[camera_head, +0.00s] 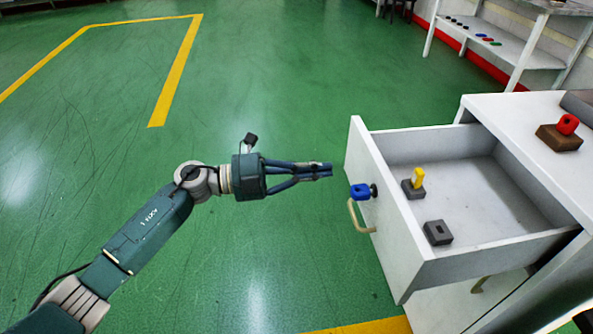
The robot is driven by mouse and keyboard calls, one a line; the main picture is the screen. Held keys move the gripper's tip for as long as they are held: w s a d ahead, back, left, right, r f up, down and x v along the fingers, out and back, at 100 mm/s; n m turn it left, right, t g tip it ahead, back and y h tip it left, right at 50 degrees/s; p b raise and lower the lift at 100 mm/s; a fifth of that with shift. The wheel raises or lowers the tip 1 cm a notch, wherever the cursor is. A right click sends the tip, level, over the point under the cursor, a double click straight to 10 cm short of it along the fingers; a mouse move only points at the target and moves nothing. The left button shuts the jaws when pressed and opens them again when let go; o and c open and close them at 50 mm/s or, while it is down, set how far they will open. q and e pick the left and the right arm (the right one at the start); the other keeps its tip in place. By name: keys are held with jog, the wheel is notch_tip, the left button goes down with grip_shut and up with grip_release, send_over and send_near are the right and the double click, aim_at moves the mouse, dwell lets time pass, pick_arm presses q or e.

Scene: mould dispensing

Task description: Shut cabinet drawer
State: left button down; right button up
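The white cabinet (500,112) stands at the right, and its top drawer (385,205) is pulled well out to the left. A beige handle (353,217) is on the drawer front, with a blue key-like piece (360,191) in a dark round fitting above it. My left gripper (328,170) is left of the drawer front, pointing at it, above the handle in the picture. Its fingers come together at the tips with nothing between them, and a gap shows between the tips and the drawer front. My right gripper is not in view.
In the drawer are a grey block with a yellow piece (417,179) and a grey block with a hole (437,232). A brown block with a red piece (567,125) sits on the cabinet top. A white shelf (490,45) stands behind. The green floor (250,90) at left is clear.

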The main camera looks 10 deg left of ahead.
aim_at(355, 166)
pick_arm(q)
jog(key=x, duration=0.5)
dwell(0.3)
